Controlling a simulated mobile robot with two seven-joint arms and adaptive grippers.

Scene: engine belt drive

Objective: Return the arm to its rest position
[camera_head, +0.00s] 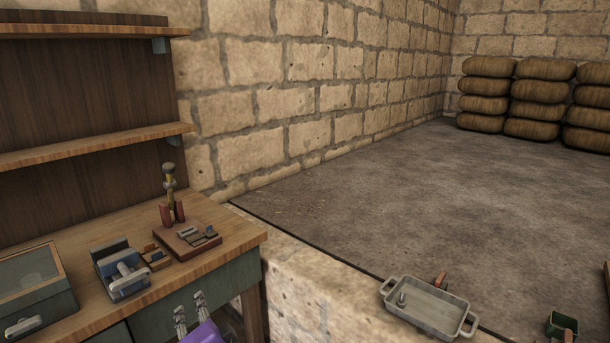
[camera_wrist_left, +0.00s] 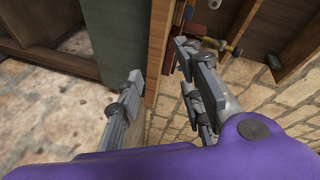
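My left gripper (camera_head: 189,309) shows at the bottom of the head view, with its purple wrist below it, in front of the workbench (camera_head: 240,245) near its front edge. In the left wrist view the left gripper (camera_wrist_left: 160,62) has its two grey fingers apart with nothing between them. The wooden bench edge and its green panel (camera_wrist_left: 122,42) lie beyond the fingers. My right gripper is in neither view.
On the bench stand a grey metal fixture (camera_head: 122,270), a brown base with small parts (camera_head: 186,241), and a green box (camera_head: 34,288). Shelves (camera_head: 90,145) rise behind. A grey tray (camera_head: 430,305) lies to the right; the floor (camera_head: 440,210) beyond is clear. Sacks (camera_head: 535,95) are stacked far back.

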